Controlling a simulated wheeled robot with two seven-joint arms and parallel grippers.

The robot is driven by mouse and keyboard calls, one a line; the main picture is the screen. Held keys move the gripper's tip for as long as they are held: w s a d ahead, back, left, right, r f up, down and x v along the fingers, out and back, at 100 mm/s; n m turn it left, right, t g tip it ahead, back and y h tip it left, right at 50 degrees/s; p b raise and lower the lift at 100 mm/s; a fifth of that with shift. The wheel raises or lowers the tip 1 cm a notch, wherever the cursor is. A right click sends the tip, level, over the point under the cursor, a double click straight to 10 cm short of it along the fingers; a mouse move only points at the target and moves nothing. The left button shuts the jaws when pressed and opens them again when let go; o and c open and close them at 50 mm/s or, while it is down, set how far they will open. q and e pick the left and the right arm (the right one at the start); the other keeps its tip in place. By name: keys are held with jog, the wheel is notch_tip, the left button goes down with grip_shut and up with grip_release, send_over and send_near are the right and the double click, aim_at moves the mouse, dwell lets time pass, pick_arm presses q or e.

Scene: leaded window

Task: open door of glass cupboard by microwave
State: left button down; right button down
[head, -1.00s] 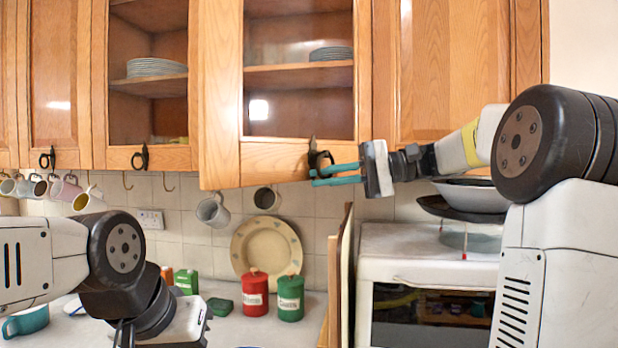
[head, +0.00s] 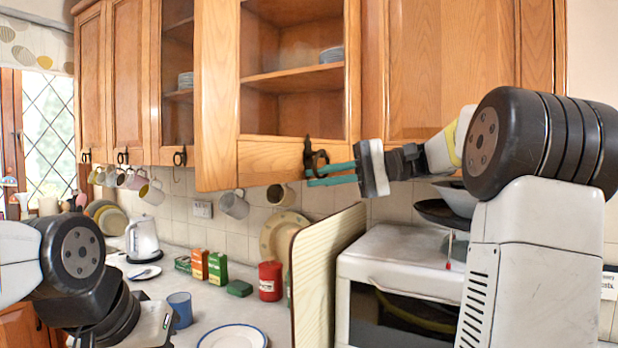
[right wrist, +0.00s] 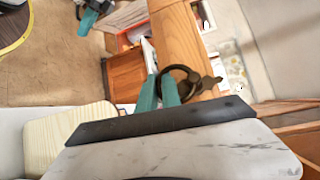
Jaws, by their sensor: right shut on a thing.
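The glass cupboard door (head: 270,158) is wooden with a large pane, high above the microwave's left side. Its black ring handle (head: 314,158) is near the lower right corner. The handle also shows in the right wrist view (right wrist: 183,72). My right gripper (head: 322,174) has teal fingers shut on this handle. I cannot tell how far the door stands from its frame. The white microwave (head: 400,250) is below my right arm. My left gripper is cut off in the head view; teal fingers (right wrist: 88,18) show small in the right wrist view, their opening unclear.
A striped board (head: 320,270) stands upright beside the microwave. A pan (head: 445,212) and bowl sit on the microwave. Mugs (head: 234,204) hang under the cupboards. A white kettle (head: 142,238), tins and a plate (head: 232,337) are on the counter.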

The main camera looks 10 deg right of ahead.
jog(key=c, duration=1.8)
grip_release()
jog(key=shift+w, duration=0.1)
jog(key=shift+r, duration=0.55)
notch_tip(320, 180, up, 3)
jog(key=shift+f, duration=0.1)
jog(key=s+a, duration=0.1)
jog(key=s, duration=0.4)
jog(key=s+a, duration=0.1)
jog(key=s, duration=0.4)
jog(key=s+a+r, duration=0.1)
jog(key=s, duration=0.4)
jog(key=shift+s+a, duration=0.35)
